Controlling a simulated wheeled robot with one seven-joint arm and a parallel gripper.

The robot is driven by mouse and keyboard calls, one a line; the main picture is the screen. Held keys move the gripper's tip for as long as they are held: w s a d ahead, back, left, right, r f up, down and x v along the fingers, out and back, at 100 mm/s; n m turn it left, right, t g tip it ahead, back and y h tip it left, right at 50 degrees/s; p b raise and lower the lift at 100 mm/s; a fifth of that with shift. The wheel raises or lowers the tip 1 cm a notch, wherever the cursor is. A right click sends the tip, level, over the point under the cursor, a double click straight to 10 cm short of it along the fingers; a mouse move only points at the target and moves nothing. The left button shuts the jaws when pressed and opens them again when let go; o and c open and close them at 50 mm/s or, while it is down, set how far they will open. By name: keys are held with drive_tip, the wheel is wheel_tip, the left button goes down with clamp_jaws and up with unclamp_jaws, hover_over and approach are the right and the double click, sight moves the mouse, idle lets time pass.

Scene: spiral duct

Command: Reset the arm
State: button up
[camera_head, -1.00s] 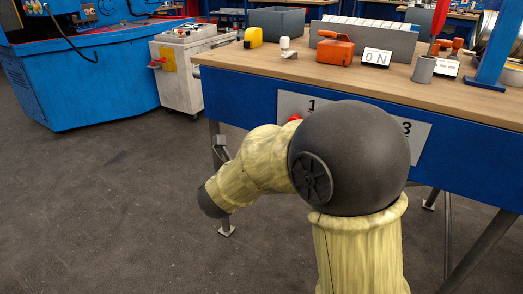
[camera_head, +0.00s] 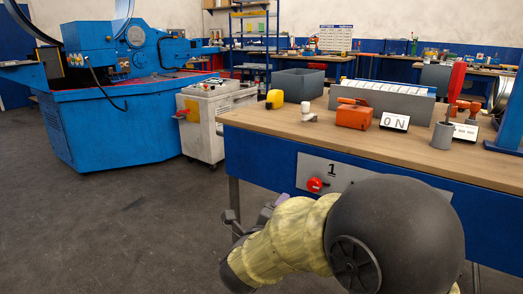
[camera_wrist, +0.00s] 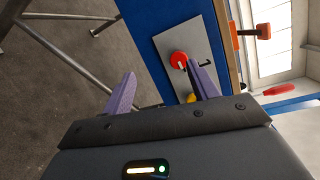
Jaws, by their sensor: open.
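My arm (camera_head: 285,243) reaches out in front of the workbench in the head view, its large dark joint at the lower right. My gripper (camera_wrist: 163,87) is open and empty in the wrist view, with two purple fingers spread apart. A grey panel (camera_wrist: 165,45) on the blue bench front lies beyond the right finger; I cannot tell whether they touch. A red knob (camera_wrist: 178,59) sits on that panel, also visible in the head view (camera_head: 314,185) below the number 1. The arm hides most of my gripper in the head view.
The workbench (camera_head: 260,118) carries an orange box (camera_head: 353,117), a grey bin (camera_head: 298,85), a yellow item (camera_head: 275,99), a sign (camera_head: 395,122) and a grey cup (camera_head: 443,136). A white cart (camera_head: 205,128) and a blue machine (camera_head: 115,130) stand left. The floor at front left is clear.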

drive_tip(key=s+d+f+n+g+y+p, duration=0.35)
drive_tip(key=s+d+n+g, duration=0.2)
drive_tip(key=s+n, duration=0.6)
drive_tip(key=s+d+f+n+g+y+p, duration=0.4)
drive_tip(key=s+n+g, duration=0.35)
drive_tip(key=n, duration=0.65)
drive_tip(key=w+a+r+p+v, duration=0.1)
drive_tip(key=w+p+v, duration=0.2)
drive_tip(key=p+v, duration=1.4)
drive_tip(key=w+a+p+v, duration=0.1)
drive_tip(key=w+p+v, duration=0.3)
drive_tip(key=p+v, duration=1.4)
drive_tip(key=r+h+p, duration=0.1)
drive_tip(key=p, duration=0.1)
drive_tip(key=shift+w+r+p, duration=0.25)
drive_tip(key=shift+p, duration=0.15)
drive_tip(key=shift+m, duration=0.25)
drive_tip(key=shift+w, duration=0.1)
